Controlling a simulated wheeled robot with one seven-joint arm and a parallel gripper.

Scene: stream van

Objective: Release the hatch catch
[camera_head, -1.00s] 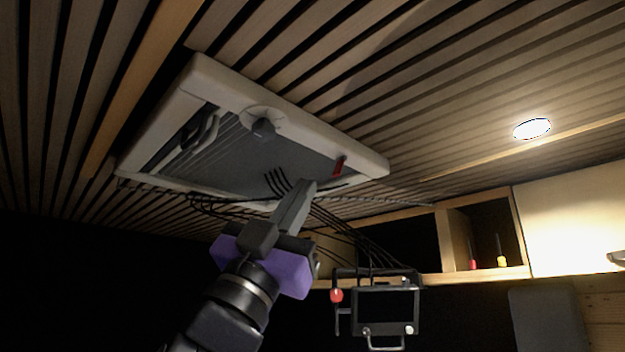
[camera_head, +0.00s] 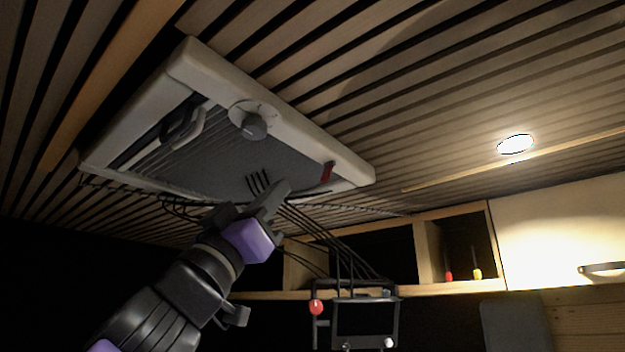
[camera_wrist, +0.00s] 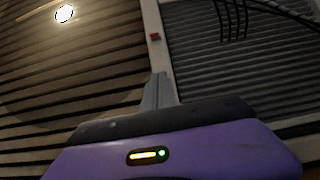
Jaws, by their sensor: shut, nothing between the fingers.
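The roof hatch has a pale frame (camera_head: 300,118) set in the slatted ceiling, with a grey ribbed panel (camera_head: 215,150) inside it. A small red catch (camera_head: 327,173) sits on the frame's right part; it also shows in the wrist view (camera_wrist: 155,37), beyond my fingertips. A grey round knob (camera_head: 253,127) sits on the frame's long side, and a bar handle (camera_head: 184,131) is at the left. My gripper (camera_head: 280,188) is shut and empty, below the hatch and left of the red catch in the head view, apart from it. In the wrist view its fingers (camera_wrist: 158,80) point up along the frame.
Black cables (camera_head: 335,240) hang from the hatch area, passing close by my gripper. A dark monitor in a metal frame (camera_head: 362,293) is below. Shelf cubbies (camera_head: 430,250) with a red and a yellow-handled tool are at right. A lit round lamp (camera_head: 515,144) is in the ceiling.

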